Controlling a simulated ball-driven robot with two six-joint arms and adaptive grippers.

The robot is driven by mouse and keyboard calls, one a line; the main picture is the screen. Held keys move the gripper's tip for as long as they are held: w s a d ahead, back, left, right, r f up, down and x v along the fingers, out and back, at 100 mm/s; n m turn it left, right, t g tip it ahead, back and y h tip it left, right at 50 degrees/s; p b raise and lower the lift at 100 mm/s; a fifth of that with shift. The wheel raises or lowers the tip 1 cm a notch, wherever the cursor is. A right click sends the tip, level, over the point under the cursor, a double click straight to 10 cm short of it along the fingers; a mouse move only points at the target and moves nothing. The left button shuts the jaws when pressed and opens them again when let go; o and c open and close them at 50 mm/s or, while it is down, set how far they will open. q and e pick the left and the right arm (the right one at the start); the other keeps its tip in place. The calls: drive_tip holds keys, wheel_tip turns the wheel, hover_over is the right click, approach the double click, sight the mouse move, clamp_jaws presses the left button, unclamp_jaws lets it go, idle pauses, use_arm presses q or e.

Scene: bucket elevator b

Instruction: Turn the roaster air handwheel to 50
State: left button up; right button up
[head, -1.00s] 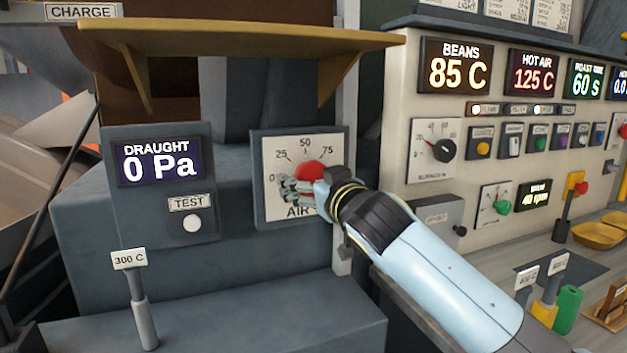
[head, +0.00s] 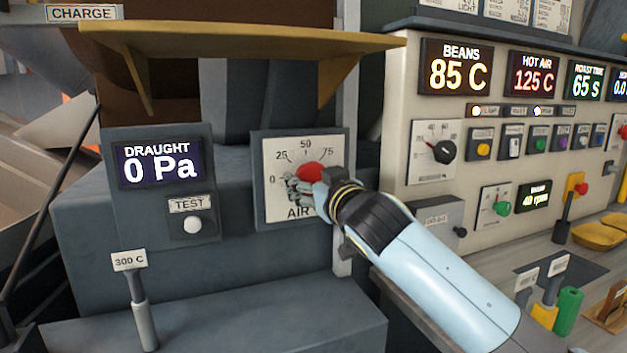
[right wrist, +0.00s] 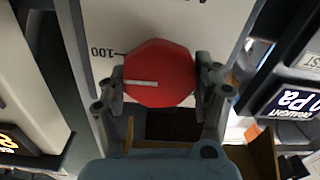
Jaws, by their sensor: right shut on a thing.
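The red AIR handwheel (head: 310,173) sits on a white dial plate (head: 275,205) in the middle of the head view. The plate reads 0, 25, 50 and 75 around the wheel. My right gripper (head: 303,187) is shut on the handwheel. In the right wrist view the red wheel (right wrist: 160,75) lies between the two fingers, one on each side. Its white line points left there, with the 100 mark a little higher on the left; the picture is upside down to the dial. The fingers and wrist hide the 100 side in the head view. My left gripper is out of view.
A yellow shelf (head: 240,38) overhangs the dial. A DRAUGHT display (head: 160,165) with a TEST button (head: 192,225) stands at the left. A 300 C lever (head: 143,305) rises in front. The control panel (head: 470,190) is to the right.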

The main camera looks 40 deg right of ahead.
drive_tip(key=n+p, duration=0.2)
drive_tip(key=n, duration=0.2)
drive_tip(key=shift+r+p, duration=0.1)
drive_tip(key=shift+p, duration=0.25)
drive_tip(key=n+p, duration=0.2)
drive_tip(key=n, duration=0.2)
drive_tip(key=shift+a+n, duration=0.1)
drive_tip(key=shift+n, duration=0.2)
drive_tip(key=n+p, duration=0.2)
drive_tip(key=n, duration=0.2)
drive_tip(key=shift+f, duration=0.2)
drive_tip(key=n+p, duration=0.2)
drive_tip(key=n, duration=0.2)
drive_tip(key=shift+f, duration=0.2)
drive_tip(key=shift+n, duration=0.4)
drive_tip(key=o, duration=1.2)
drive_tip(key=shift+a, duration=0.1)
